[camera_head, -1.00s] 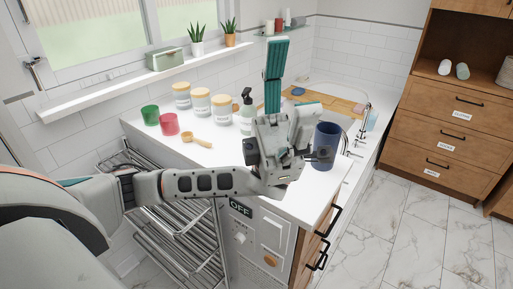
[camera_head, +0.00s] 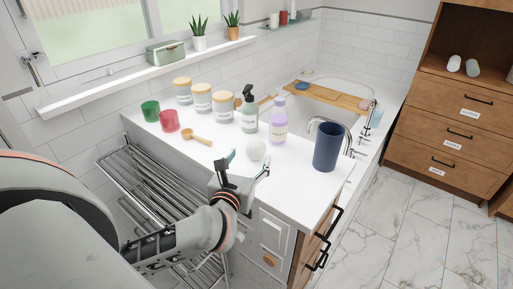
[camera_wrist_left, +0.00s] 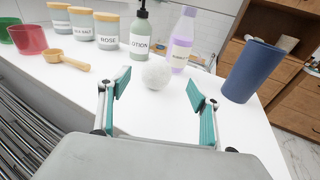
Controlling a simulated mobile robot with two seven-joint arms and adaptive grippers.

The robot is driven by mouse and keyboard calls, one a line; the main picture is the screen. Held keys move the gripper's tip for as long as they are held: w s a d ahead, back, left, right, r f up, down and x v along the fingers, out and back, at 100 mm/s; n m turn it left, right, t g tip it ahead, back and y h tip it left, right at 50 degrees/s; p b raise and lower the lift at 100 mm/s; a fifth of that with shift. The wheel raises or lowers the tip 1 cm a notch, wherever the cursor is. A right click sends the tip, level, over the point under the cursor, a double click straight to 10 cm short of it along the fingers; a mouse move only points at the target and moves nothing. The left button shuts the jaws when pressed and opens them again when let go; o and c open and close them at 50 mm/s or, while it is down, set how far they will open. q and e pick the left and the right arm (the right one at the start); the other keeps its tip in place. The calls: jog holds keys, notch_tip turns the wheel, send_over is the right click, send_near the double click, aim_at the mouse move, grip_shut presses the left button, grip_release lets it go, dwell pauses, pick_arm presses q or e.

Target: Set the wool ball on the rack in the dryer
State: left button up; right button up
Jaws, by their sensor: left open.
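The white wool ball (camera_head: 255,149) rests on the white counter, in front of the lotion and purple bottles. It also shows in the left wrist view (camera_wrist_left: 157,73), centred just beyond the fingertips. My left gripper (camera_head: 246,165) is open and empty at the counter's front edge, its teal-padded fingers pointing at the ball. In the left wrist view the fingers (camera_wrist_left: 158,90) stand apart to either side of the ball's line. A white appliance front (camera_head: 272,236) with a knob is under the counter, partly behind my arm. The inside of a dryer and its rack are not visible.
A dark blue cup (camera_head: 328,147) stands right of the ball. The purple bottle (camera_head: 279,121) and lotion bottle (camera_head: 249,112) stand behind it. A wooden scoop (camera_head: 197,137) and red cup (camera_head: 169,121) are to the left. A metal bar rack (camera_head: 150,185) stands left of the counter.

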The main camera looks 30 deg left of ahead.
aim_at(253, 152)
pick_arm(q)
jog(key=shift+f, duration=0.35)
jog(key=x, duration=0.7)
jog(key=shift+w+a+f, duration=0.2)
jog(key=shift+a+f, duration=0.05)
jog(key=shift+f, duration=0.2)
jog(key=c, duration=1.2)
